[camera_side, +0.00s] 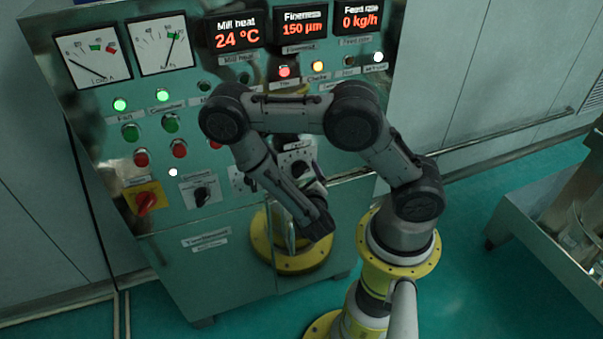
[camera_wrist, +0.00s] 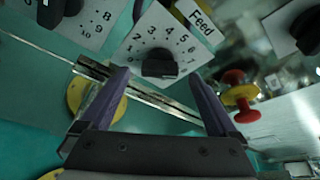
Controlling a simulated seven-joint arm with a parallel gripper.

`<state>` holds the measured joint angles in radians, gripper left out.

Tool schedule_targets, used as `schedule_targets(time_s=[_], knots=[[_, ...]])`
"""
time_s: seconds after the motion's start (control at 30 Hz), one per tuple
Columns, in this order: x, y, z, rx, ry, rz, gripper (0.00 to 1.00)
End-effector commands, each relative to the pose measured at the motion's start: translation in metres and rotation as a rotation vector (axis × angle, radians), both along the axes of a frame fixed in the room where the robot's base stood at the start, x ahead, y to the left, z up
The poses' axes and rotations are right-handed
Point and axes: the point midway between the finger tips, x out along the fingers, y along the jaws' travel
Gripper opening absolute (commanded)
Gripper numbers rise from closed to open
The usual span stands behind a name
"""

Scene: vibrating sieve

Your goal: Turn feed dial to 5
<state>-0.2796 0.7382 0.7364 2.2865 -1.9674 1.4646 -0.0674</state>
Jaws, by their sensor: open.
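The feed dial (camera_wrist: 160,64) is a black knob on a pale plate with numbers around it. A label reading "Feed" (camera_wrist: 200,18) is at the plate's upper right. I cannot tell which number the knob points at. My gripper (camera_wrist: 158,77) is open, with its two purple fingers apart on either side of the knob in the picture. The fingers look empty, and I see no contact with the knob. In the side view the feed dial (camera_side: 299,168) shows on the panel beside my arm, and my fingers are hard to make out.
The feed rate display (camera_side: 360,20) reads 0 kg/h. Another numbered dial (camera_wrist: 62,10) is left of the feed dial, and a red mushroom button (camera_wrist: 240,92) is to its right. A red knob on yellow (camera_side: 146,202) is at the panel's lower left. A metal table (camera_side: 540,235) stands at right.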

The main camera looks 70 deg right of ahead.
Motion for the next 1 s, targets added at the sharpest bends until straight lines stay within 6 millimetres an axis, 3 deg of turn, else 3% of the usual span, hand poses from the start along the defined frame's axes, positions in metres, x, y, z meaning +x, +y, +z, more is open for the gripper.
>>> schedule_targets(time_s=[0.3, 0.7, 1.0], knots=[[0.012, -0.019, -0.008, -0.001, 0.0, -0.002, 0.95], [0.013, -0.022, -0.008, 0.0, 0.001, 0.0, 0.93], [0.013, -0.022, -0.008, 0.0, 0.001, 0.0, 0.39]])
